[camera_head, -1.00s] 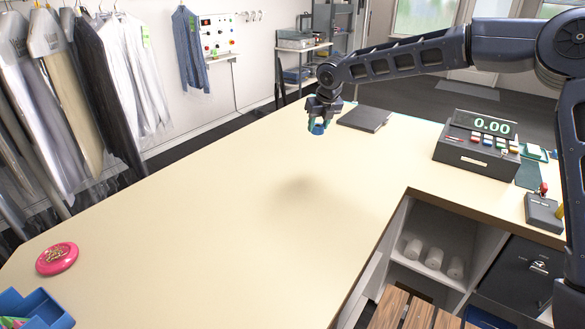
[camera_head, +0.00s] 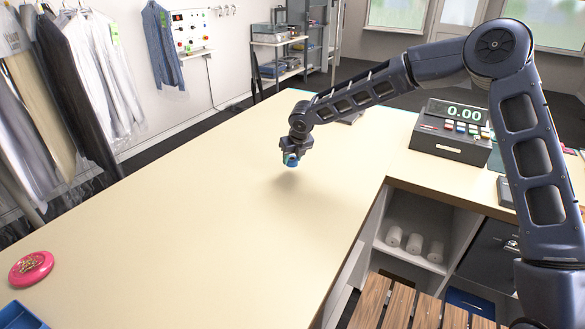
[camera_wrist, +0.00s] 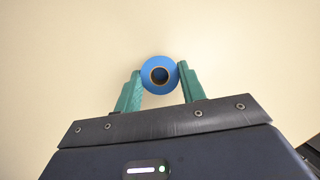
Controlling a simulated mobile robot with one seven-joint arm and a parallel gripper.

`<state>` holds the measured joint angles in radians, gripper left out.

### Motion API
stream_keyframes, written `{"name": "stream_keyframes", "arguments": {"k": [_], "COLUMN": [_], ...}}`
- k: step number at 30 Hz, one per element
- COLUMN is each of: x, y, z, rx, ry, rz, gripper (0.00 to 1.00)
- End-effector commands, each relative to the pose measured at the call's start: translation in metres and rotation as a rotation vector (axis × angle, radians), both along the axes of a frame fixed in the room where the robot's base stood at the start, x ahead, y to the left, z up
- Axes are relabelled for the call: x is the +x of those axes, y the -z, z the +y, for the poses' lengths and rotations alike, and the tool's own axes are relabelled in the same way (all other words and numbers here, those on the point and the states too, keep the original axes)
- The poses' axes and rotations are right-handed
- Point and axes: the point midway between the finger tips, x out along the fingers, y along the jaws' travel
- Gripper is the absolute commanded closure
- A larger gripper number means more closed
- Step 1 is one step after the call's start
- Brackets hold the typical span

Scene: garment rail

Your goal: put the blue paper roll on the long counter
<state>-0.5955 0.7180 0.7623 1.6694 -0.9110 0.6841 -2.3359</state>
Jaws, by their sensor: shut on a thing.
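The blue paper roll (camera_wrist: 147,81) is between the two green fingers of my gripper (camera_wrist: 159,80) in the wrist view, its round end with a dark core hole facing the camera. In the head view my gripper (camera_head: 290,158) is shut on the blue roll (camera_head: 291,162), above the long counter (camera_head: 190,200). A soft shadow lies on the counter below it, so the roll appears held clear of the surface. The cream counter top is bare under and around the roll.
A pink disc (camera_head: 31,268) and a blue tray (camera_head: 18,316) are at the near left of the counter. A cash register (camera_head: 452,132) stands at the right. White rolls (camera_head: 413,243) lie on a shelf below. Garments (camera_head: 75,90) hang along the left. The counter's middle is free.

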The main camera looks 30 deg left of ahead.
Motion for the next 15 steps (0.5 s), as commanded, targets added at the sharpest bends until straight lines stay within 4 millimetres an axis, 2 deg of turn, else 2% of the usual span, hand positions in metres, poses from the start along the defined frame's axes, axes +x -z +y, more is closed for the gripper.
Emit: {"name": "stream_keyframes", "arguments": {"k": [5, 12, 15], "x": [-0.001, -0.001, -0.001], "y": [0.010, 0.041, 0.045], "z": [0.000, 0.000, 0.000], "rx": [-0.002, -0.001, 0.001], "ry": [0.000, 0.000, 0.000], "rz": [0.001, 0.002, 0.001], "gripper": [0.82, 0.82, 0.82]}}
